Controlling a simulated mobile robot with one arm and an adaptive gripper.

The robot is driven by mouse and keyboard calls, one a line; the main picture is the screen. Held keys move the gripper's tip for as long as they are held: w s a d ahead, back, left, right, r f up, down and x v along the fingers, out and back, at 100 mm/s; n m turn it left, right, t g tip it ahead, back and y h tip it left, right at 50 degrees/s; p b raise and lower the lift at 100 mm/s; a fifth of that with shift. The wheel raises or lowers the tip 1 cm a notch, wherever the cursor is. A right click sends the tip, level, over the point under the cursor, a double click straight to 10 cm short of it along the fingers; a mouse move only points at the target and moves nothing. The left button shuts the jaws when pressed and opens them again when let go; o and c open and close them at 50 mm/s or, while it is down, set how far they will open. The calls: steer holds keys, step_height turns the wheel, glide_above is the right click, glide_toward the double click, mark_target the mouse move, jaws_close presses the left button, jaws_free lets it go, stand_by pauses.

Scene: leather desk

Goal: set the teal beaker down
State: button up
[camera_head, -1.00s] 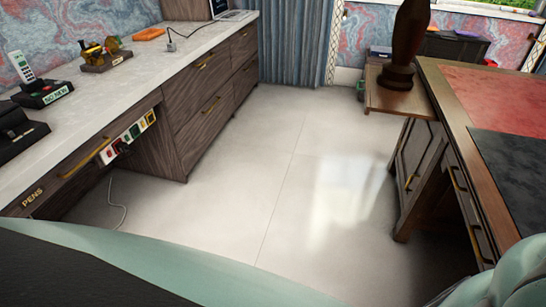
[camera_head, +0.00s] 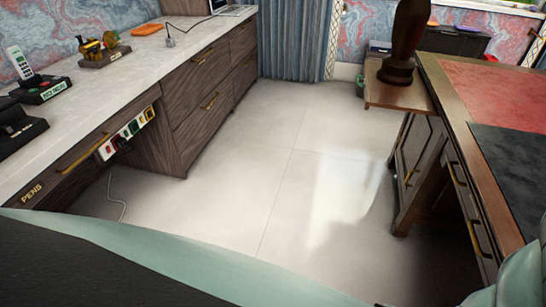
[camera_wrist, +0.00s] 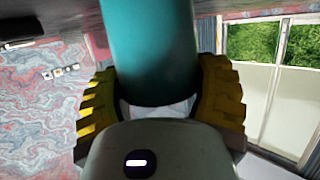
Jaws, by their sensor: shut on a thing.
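The teal beaker (camera_wrist: 150,50) fills the upper middle of the wrist view, a smooth teal cylinder with its far end cut off by the frame's top edge. My gripper (camera_wrist: 160,95) has its yellow ridged fingers on either side of the beaker, shut on it. Neither the beaker nor the gripper fingers show in the head view. The leather desk (camera_head: 450,95) is at the right of the head view, with a red and dark leather top and a wooden edge.
A grey-topped counter (camera_head: 110,90) with drawers runs along the left, holding a phone (camera_head: 22,65), a black dock and an orange item (camera_head: 147,29). A dark wooden sculpture (camera_head: 405,40) stands by the desk's far end. The pale floor (camera_head: 240,190) between is clear.

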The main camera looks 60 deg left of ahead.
steer(key=shift+w, duration=0.1)
steer(key=shift+f, duration=0.15)
steer(key=o, duration=1.4)
steer(key=shift+r, duration=0.3)
steer(key=v, duration=1.2)
steer(key=shift+f, duration=0.15)
